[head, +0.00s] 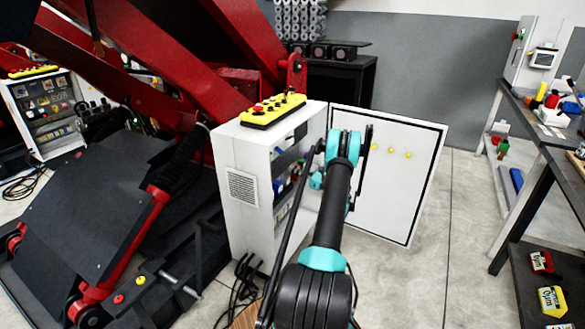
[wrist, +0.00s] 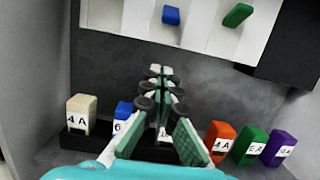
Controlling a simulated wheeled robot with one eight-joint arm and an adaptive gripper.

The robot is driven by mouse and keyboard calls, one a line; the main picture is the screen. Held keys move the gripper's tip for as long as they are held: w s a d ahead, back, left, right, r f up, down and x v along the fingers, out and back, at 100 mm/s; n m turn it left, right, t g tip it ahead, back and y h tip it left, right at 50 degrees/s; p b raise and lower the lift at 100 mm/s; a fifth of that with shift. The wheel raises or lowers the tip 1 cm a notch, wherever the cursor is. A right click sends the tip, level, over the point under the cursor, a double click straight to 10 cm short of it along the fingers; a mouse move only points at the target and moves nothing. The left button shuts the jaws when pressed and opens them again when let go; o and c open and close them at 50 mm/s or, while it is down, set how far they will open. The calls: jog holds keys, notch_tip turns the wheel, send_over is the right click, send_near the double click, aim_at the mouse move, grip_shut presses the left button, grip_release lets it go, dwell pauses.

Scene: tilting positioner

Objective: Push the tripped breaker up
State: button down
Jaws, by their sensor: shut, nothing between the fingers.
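The open grey cabinet (head: 245,165) stands in the middle of the head view, with small coloured parts (head: 280,187) inside, partly covered by my arm. In the wrist view, a row of labelled blocks is on a dark rail: beige (wrist: 80,112), blue (wrist: 122,112), orange (wrist: 221,140), green (wrist: 248,146) and purple (wrist: 277,148). A blue lever (wrist: 171,15) and a green lever (wrist: 238,15) are on a white panel above. My gripper (wrist: 162,72) is shut and empty, pointing between the blue and orange blocks, below the levers. I cannot tell which part is the tripped breaker.
The cabinet door (head: 392,190) hangs open to the right. A yellow control box (head: 272,110) sits on the cabinet top. A red lift frame (head: 150,50) stands at left, and a workbench (head: 560,150) at right. Floor between door and bench is clear.

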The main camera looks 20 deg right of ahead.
aim_at(276, 156)
jog(key=w+a+r, duration=0.2)
jog(key=w, duration=0.1)
jog(key=w+a+r, duration=0.1)
jog(key=w, duration=0.1)
jog(key=shift+a+r, duration=0.4)
jog(key=shift+s+d+r, duration=0.15)
jog(key=shift+s+r, duration=0.05)
jog(key=shift+r, duration=0.4)
jog(key=shift+s+d+r+g, duration=0.1)
jog(key=shift+g, duration=0.2)
